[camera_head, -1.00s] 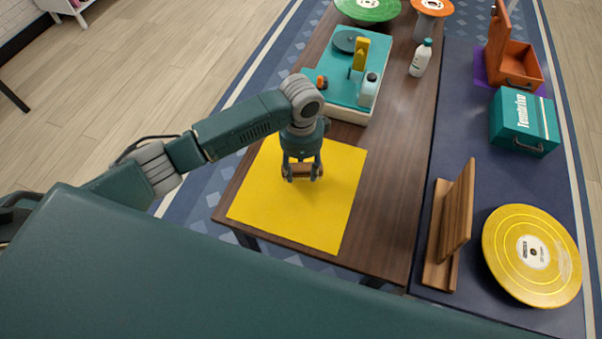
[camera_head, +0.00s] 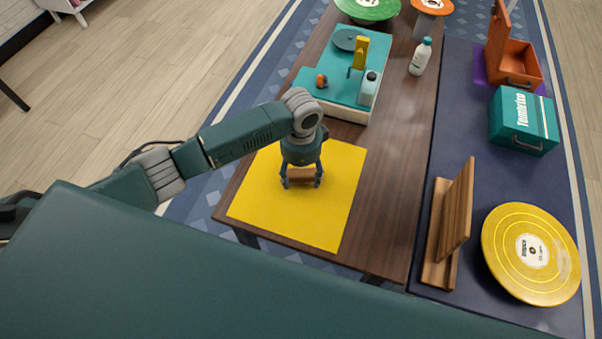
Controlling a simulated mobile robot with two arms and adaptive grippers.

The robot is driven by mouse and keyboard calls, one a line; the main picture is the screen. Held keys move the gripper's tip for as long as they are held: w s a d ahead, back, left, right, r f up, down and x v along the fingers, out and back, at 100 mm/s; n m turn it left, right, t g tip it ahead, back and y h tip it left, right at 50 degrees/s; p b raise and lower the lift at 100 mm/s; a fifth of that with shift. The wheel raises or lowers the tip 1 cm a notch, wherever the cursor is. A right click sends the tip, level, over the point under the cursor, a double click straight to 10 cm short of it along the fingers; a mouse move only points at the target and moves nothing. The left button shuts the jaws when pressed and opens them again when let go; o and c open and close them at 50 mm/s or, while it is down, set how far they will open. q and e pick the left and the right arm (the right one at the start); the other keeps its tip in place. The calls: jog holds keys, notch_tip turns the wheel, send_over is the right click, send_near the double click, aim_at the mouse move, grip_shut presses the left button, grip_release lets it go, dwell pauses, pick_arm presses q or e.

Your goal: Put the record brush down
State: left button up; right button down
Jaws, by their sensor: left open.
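The record brush (camera_head: 301,175), a small brown wooden block, is on the yellow mat (camera_head: 330,220) near its middle. My left gripper (camera_head: 302,184) points straight down over it, with a finger on each side of the brush. The jaws are open around the brush; I cannot tell whether a finger still touches it. The top of the brush is partly hidden under the gripper. My right gripper is not in view.
A teal turntable unit (camera_head: 345,85) stands behind the mat, with a white bottle (camera_head: 420,58) to its right. On the right table are a wooden stand (camera_head: 450,225), a yellow record (camera_head: 530,255), a teal case (camera_head: 523,120) and an orange box (camera_head: 515,70). The mat's front is clear.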

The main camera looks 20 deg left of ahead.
aim_at(301, 176)
pick_arm(q)
notch_tip(301, 176, up, 12)
jog(key=b, duration=0.1)
jog(key=shift+r, duration=0.15)
dwell(0.6)
jog(key=shift+s, duration=0.1)
